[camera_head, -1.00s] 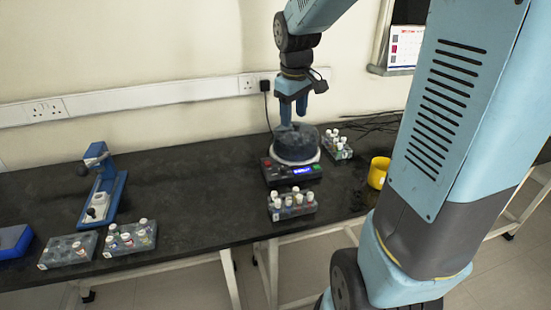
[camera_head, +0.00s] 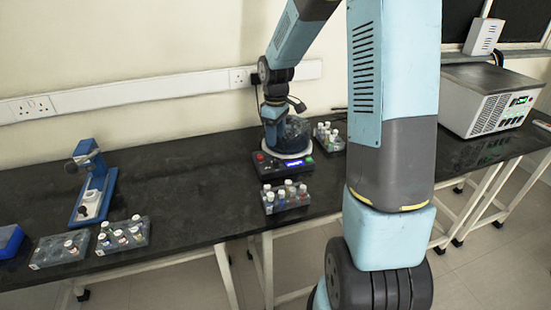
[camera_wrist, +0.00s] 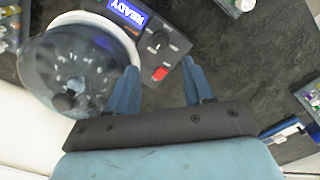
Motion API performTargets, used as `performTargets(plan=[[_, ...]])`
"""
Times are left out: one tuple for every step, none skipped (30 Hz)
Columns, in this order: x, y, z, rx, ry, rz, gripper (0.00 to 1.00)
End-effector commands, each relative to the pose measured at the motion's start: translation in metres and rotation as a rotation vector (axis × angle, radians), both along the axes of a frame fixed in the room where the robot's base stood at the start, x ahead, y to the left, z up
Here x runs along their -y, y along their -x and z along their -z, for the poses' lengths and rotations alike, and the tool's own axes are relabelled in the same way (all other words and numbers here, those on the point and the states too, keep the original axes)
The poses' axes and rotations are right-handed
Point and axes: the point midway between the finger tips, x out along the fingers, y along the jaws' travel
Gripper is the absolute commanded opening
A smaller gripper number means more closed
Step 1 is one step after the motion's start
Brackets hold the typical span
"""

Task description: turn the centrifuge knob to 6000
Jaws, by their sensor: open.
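The centrifuge (camera_head: 288,165) stands on the dark bench in the head view, with a clear domed lid and a lit blue display. In the wrist view the centrifuge (camera_wrist: 75,65) is at the left; its display reads READY. Its small dark control knob (camera_wrist: 157,41) is on the panel, beside a red switch (camera_wrist: 161,73). My gripper (camera_wrist: 158,65) is open and empty. In the picture the knob lies just beyond the gap between its fingertips; I see no contact. In the head view my gripper (camera_head: 273,138) is low beside the lid, and the knob is too small to make out.
A vial rack (camera_head: 286,197) stands in front of the centrifuge and another (camera_head: 329,136) behind it at the right. A blue stand (camera_head: 93,190) and more racks (camera_head: 123,235) are at the left. A white-fronted device (camera_head: 490,98) is far right. The bench between is clear.

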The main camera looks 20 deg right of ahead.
Motion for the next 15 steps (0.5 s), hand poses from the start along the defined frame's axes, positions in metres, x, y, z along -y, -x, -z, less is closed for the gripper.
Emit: performTargets(plan=[[0.000,0.001,0.011,-0.004,-0.001,-0.001,0.52],[0.000,0.001,0.016,-0.004,-0.001,0.000,0.52],[0.000,0.001,0.023,-0.003,-0.001,0.001,0.52],[0.000,0.001,0.028,-0.004,-0.001,0.001,0.52],[0.000,0.001,0.034,-0.004,-0.001,0.000,0.52],[-0.001,0.001,0.040,-0.004,-0.001,-0.001,0.52],[-0.001,0.001,0.046,-0.004,-0.001,-0.001,0.52],[-0.001,0.001,0.051,-0.003,-0.001,-0.001,0.52],[-0.001,0.001,0.057,-0.004,-0.001,-0.001,0.52],[-0.001,0.000,0.062,-0.002,-0.001,-0.001,0.52],[-0.001,0.001,0.067,-0.002,-0.001,-0.001,0.52],[-0.001,0.001,0.072,-0.004,-0.001,-0.001,0.52],[-0.001,0.001,0.076,-0.002,-0.001,-0.001,0.52],[-0.001,0.001,0.080,-0.002,-0.001,0.000,0.52],[-0.001,0.001,0.084,-0.002,-0.001,0.000,0.52]])
